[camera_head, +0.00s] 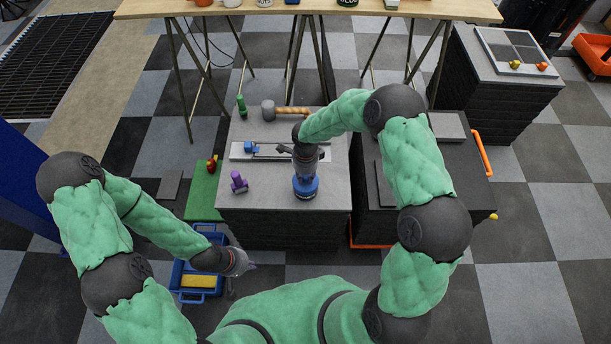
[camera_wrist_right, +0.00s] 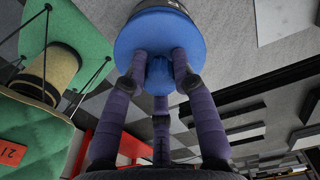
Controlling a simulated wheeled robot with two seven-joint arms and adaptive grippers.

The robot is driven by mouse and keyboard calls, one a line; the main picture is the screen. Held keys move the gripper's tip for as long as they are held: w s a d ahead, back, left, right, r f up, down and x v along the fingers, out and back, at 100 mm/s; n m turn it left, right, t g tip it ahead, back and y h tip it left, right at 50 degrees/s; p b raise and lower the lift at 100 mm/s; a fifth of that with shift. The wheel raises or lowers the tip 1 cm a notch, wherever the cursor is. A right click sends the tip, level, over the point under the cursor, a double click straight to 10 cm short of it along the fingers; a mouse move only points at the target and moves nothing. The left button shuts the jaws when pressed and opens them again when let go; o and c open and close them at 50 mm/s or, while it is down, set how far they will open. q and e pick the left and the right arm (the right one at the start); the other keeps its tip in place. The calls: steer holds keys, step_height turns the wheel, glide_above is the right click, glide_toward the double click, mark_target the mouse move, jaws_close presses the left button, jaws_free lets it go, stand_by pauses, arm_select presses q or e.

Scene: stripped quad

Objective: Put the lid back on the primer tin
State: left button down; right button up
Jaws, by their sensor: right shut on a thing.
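The blue lid (camera_head: 305,190) is at the front right of the grey bench top (camera_head: 275,205). My right gripper (camera_head: 304,176) points down over it. In the right wrist view, its purple fingers (camera_wrist_right: 160,75) are shut around the knob of the blue lid (camera_wrist_right: 158,32). A dark body with pale lettering, likely the primer tin (camera_wrist_right: 178,4), shows just beyond the lid's edge. Most of the tin is hidden by the lid, and I cannot tell whether the lid is seated. My left gripper (camera_head: 245,264) hangs low, left of the bench's front, apart from the lid; its fingers are too small to judge.
A purple object (camera_head: 238,182) stands at the bench's left front. A blue clamp-like tool (camera_head: 250,148), a mallet (camera_head: 285,112) and a green bottle (camera_head: 241,106) are farther back. A black cabinet (camera_head: 440,175) stands to the right.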

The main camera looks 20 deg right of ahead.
steer(key=shift+f+b, duration=0.15)
steer(key=shift+b, duration=0.65)
stand_by(0.8)
stand_by(0.3)
steer(key=o, duration=1.5)
steer(key=shift+r+p, duration=1.6)
steer(key=shift+r, duration=1.9)
jaws_close()
